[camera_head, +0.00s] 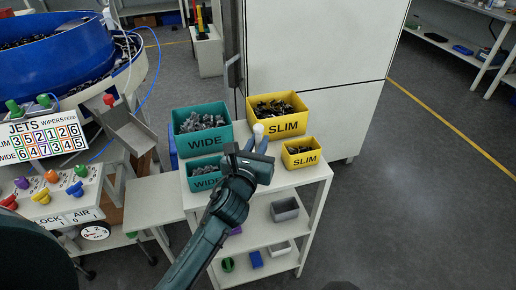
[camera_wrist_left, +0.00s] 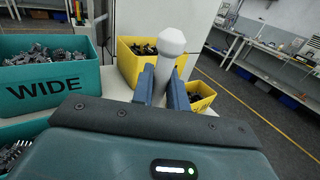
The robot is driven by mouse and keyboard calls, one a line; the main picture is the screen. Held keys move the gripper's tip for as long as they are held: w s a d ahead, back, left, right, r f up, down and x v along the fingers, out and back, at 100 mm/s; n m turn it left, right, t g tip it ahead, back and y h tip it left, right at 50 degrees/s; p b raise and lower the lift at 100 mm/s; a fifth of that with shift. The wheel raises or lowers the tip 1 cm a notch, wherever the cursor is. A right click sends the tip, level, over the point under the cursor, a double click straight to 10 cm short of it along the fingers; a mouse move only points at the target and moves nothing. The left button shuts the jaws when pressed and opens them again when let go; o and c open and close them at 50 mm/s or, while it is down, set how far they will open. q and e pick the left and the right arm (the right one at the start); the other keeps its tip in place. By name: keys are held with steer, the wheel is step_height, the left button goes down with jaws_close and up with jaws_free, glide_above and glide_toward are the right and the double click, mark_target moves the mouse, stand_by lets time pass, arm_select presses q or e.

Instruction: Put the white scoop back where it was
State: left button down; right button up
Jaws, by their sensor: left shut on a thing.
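My left gripper (camera_head: 254,152) is over the top of the white cart, between the teal bins and the yellow bins. It is shut on the white scoop (camera_head: 258,130), whose pale rounded end sticks up above the fingers. In the left wrist view the scoop (camera_wrist_left: 172,45) stands roughly upright between the two blue-grey fingers (camera_wrist_left: 167,88). Its lower part is hidden by the fingers and the gripper body, so I cannot tell whether it touches the cart. My right gripper is not in view.
On the cart (camera_head: 300,177) stand a large teal WIDE bin (camera_head: 203,142), a small teal WIDE bin (camera_head: 205,183), a large yellow SLIM bin (camera_head: 284,128) and a small yellow SLIM bin (camera_head: 301,161), all holding dark parts. A blue bowl feeder (camera_head: 60,60) and control panel (camera_head: 60,200) are left.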

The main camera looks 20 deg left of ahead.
arm_select(q)
steer(key=shift+f, duration=0.25)
steer(key=shift+f, duration=0.2)
steer(key=c, duration=1.4)
jaws_free()
